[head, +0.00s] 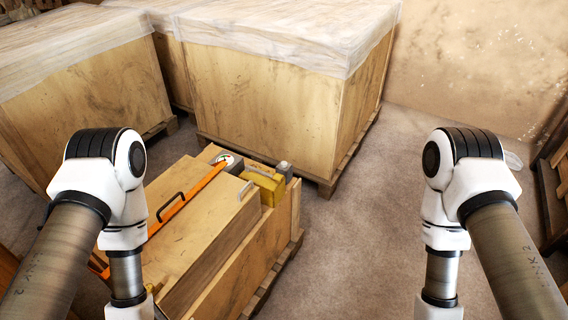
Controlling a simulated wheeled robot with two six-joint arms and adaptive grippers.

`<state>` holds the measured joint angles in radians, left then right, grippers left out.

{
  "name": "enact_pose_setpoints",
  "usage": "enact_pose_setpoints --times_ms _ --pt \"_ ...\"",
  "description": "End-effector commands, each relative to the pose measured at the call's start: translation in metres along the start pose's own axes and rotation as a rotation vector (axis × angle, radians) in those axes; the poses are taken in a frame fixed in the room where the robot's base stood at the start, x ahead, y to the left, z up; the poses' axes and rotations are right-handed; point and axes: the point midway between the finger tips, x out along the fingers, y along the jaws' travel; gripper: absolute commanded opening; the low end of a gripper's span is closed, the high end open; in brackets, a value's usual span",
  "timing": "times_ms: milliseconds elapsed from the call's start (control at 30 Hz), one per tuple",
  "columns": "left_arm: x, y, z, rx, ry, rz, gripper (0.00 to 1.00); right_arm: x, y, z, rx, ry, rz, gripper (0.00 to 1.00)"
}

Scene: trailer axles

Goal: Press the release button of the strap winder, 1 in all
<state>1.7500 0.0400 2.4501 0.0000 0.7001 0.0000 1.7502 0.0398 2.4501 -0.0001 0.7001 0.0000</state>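A wooden crate (182,240) stands on a pallet at the lower middle left. An orange strap (185,203) runs across its top up to a small device with a round pale face and some red (229,161) at the far end, which looks like the strap winder. A release button is too small to make out. My two arms come in from the lower left and lower right. Their lower ends leave the bottom of the picture, so both grippers are out of view.
A yellow object (266,186) and a grey-topped part (284,168) sit beside the winder. Dark handles (170,206) stand on the crate. Large wrapped crates (270,90) (85,95) stand behind. A dark rack (556,190) is at the right edge. Floor (345,240) right of the crate is clear.

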Motion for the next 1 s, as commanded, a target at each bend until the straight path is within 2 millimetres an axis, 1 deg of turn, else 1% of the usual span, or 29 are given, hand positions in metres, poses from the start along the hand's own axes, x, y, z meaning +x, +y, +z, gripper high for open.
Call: enact_pose_setpoints --times_ms 133,167,200,267,300,1000 --pt "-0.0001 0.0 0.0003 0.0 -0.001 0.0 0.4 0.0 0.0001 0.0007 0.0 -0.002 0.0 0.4" --pt "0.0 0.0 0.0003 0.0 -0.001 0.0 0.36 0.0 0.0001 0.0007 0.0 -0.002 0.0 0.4" --pt "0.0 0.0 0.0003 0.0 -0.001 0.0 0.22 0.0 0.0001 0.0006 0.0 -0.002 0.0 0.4" --pt "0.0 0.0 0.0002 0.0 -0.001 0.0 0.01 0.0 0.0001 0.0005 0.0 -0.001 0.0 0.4" --pt "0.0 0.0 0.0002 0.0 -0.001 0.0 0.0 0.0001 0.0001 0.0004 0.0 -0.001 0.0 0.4" --pt "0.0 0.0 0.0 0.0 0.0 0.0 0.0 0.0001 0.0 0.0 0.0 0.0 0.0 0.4"
